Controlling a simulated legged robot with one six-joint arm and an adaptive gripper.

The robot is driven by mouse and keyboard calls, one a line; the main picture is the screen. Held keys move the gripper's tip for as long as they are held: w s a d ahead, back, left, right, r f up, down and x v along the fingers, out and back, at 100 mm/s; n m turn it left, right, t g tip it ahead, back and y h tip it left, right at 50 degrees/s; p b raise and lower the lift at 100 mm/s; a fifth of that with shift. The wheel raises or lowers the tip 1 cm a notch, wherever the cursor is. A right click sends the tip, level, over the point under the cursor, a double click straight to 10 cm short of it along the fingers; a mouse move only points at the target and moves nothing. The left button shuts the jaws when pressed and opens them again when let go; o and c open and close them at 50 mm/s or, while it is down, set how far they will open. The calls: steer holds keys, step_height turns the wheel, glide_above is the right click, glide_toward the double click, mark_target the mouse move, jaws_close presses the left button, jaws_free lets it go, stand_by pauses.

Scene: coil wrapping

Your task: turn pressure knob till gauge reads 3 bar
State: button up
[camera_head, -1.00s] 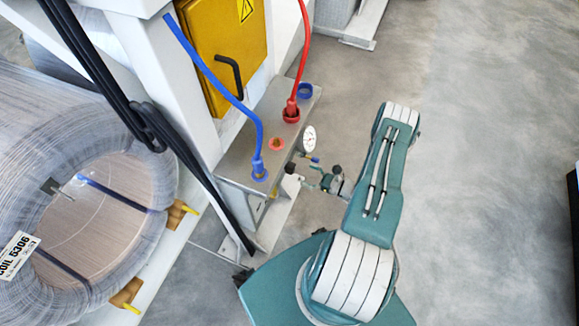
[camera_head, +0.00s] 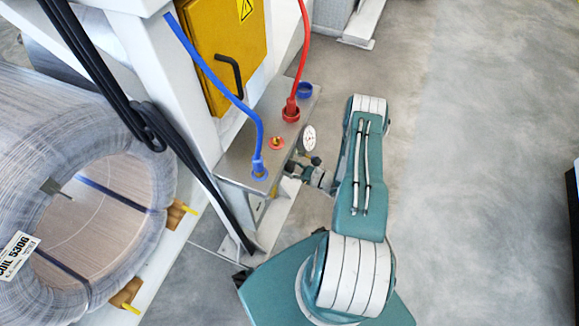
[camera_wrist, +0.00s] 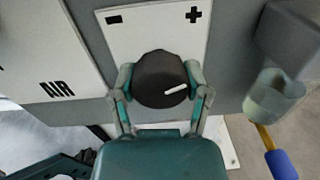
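The black pressure knob (camera_wrist: 162,80) sits on a white plate (camera_wrist: 160,30) with minus and plus marks in the wrist view. Its white pointer line aims to the right and slightly up. My gripper (camera_wrist: 160,85) has one finger on each side of the knob. No clear gap shows, but I cannot tell whether the fingers press on it. In the head view my gripper (camera_head: 312,176) is at the side of the grey box (camera_head: 232,165), and the knob is hidden there. The round white gauge (camera_head: 308,138) stands at the box's edge; its reading is too small to tell.
A blue hose (camera_head: 225,88) and a red hose (camera_head: 304,50) plug into the box top. A wire coil (camera_head: 150,190) lies at the left. In the wrist view a blue-ended lever (camera_wrist: 281,164) hangs at the lower right.

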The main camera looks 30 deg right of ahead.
steer(key=shift+w, duration=0.1)
stand_by(0.3)
steer(key=m, duration=0.6)
steer(key=shift+w+d+r+m, duration=0.1)
steer(key=shift+m, duration=0.2)
steer(key=m, duration=0.3)
steer(key=shift+g, duration=0.3)
steer(key=shift+m, duration=2)
steer(key=o, duration=1.1)
steer(key=shift+o, duration=0.2)
